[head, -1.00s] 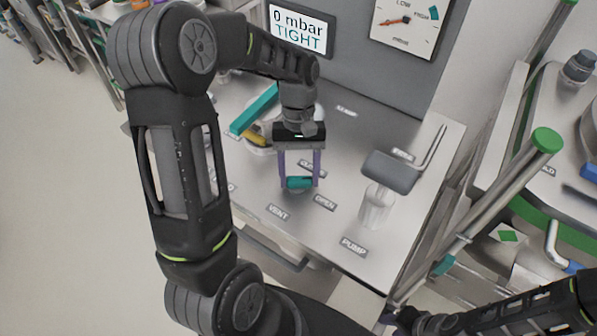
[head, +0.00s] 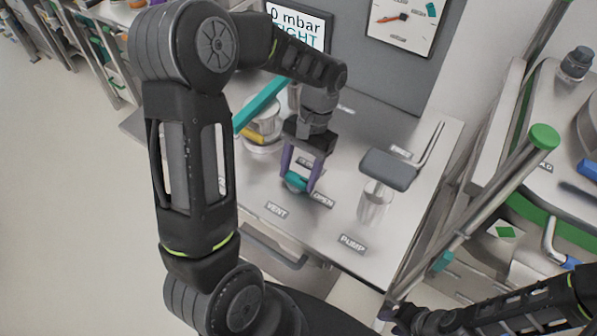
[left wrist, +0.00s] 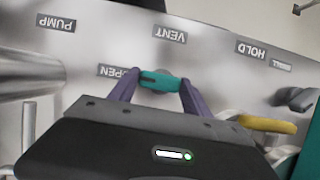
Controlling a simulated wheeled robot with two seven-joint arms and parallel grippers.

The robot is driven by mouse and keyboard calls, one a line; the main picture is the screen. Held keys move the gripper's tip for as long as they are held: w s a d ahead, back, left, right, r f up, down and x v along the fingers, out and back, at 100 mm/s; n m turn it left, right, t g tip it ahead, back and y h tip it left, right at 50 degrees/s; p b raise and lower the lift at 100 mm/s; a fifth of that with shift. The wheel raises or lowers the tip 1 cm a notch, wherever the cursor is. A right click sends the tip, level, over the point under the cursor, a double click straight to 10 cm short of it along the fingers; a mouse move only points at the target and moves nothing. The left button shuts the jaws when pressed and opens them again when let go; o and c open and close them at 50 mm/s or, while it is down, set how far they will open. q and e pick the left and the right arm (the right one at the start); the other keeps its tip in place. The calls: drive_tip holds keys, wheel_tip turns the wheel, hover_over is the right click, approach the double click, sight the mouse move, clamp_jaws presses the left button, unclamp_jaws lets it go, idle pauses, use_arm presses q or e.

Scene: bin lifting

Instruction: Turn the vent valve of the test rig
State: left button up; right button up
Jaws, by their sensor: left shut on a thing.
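The teal vent valve handle (head: 296,181) sits on the metal top of the test rig, between the VENT label (head: 277,210) and the OPEN label (head: 323,200). My left gripper (head: 300,184) comes down on it from above, and its purple fingers are shut on the handle. In the left wrist view the teal handle (left wrist: 160,81) lies between the two purple fingertips, with the OPEN label (left wrist: 119,72) by the left finger. The handle points at a slant toward the OPEN label in the head view. My right gripper (head: 392,314) is low at the right, small and partly hidden.
A pump with a grey handle (head: 388,169) stands right of the valve. A long teal bar (head: 260,104) and a yellow part (head: 262,134) are behind left. The gauge (head: 404,20) and partly covered screen (head: 300,24) are at the back. A green-capped post (head: 545,137) stands right.

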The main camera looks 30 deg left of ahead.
sight(299, 175)
idle(0.3)
use_arm(q)
drive_tip(key=o, duration=1.4)
drive_tip(key=shift+c, duration=0.2)
drive_tip(key=shift+w+r, duration=0.1)
drive_tip(key=shift+w+r, duration=0.15)
drive_tip(key=shift+r, duration=0.15)
drive_tip(key=v, duration=0.3)
drive_tip(key=shift+w+r+b, duration=0.15)
drive_tip(key=shift+r+b, duration=0.15)
drive_tip(key=shift+b, duration=0.1)
drive_tip(key=p+v, duration=0.1)
drive_tip(key=v, duration=0.2)
drive_tip(key=shift+r+p, duration=0.2)
drive_tip(key=shift+p, duration=0.2)
drive_tip(key=shift+f, duration=0.1)
